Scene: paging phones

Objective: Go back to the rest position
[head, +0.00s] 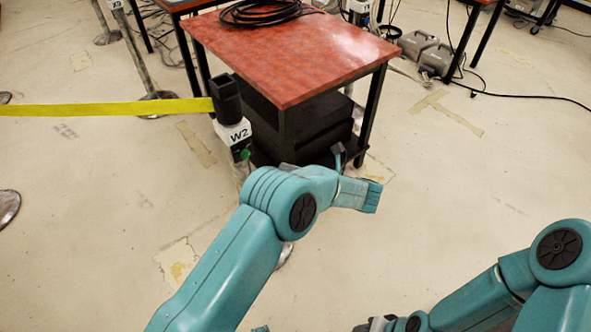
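My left arm reaches in from the bottom, and its gripper (358,178) is in front of the red-topped table, above the floor. Its fingers are small and seen at an angle, so I cannot tell whether they are open or shut. No held object shows at it. My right arm is folded at the lower right. A grey end part of it shows at the bottom edge, cut off by the frame, and its fingers cannot be made out.
A red-topped table (290,55) stands ahead, with a black cable coil (262,12) on it and black boxes (300,125) under it. A post labelled W2 (234,132) holds a yellow belt (100,108) at left.

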